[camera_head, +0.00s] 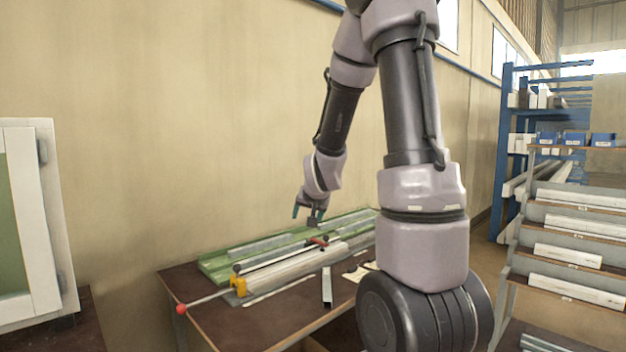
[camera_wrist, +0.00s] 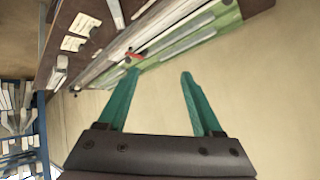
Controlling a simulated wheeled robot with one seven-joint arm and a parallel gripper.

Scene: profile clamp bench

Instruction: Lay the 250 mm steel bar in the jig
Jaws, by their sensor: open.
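A green tray (camera_head: 212,266) lies along the back of the bench with grey metal bars (camera_head: 262,245) in it. I cannot tell which bar is 250 mm long. In front of the tray lies a jig-like clamp fixture (camera_head: 290,270) with a long pale profile, a yellow block (camera_head: 239,285) and a red-knobbed rod. My gripper (camera_head: 308,213) is above the tray and apart from it. In the wrist view its teal fingers (camera_wrist: 160,76) are spread with nothing between them. The green tray (camera_wrist: 225,22) and the bars show beyond the fingertips.
A small pale upright piece (camera_head: 327,287) and light paper-like pieces (camera_head: 357,273) are on the dark bench (camera_head: 215,325). A plain wall stands close behind the bench. A white-framed panel (camera_head: 40,220) is at the left. Racks with profiles (camera_head: 570,225) stand at the right.

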